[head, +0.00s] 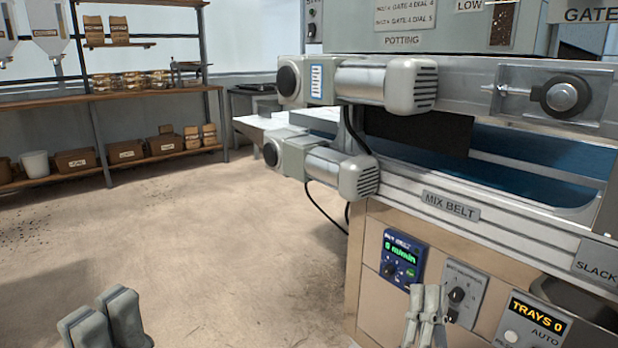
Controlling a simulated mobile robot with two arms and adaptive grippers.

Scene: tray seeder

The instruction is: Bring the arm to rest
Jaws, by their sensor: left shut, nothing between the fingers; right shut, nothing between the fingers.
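My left gripper (103,318) shows at the bottom left edge of the head view, over the bare floor. Its fingers are together and hold nothing. My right gripper (428,310) is at the bottom, right of the middle, in front of the machine's control panels. Its fingers are shut and empty. It partly overlaps the area between the green-lit display panel (402,258) and the knob panel (463,293); I cannot tell whether it touches them. Most of both arms is out of view.
The seeder machine with its mix belt label (451,206) fills the right side. Two motors (388,86) stick out at its left end, and a cable hangs below. A trays counter (537,315) reads 0. Shelves (140,92) stand at the back left. The floor (210,240) between is clear.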

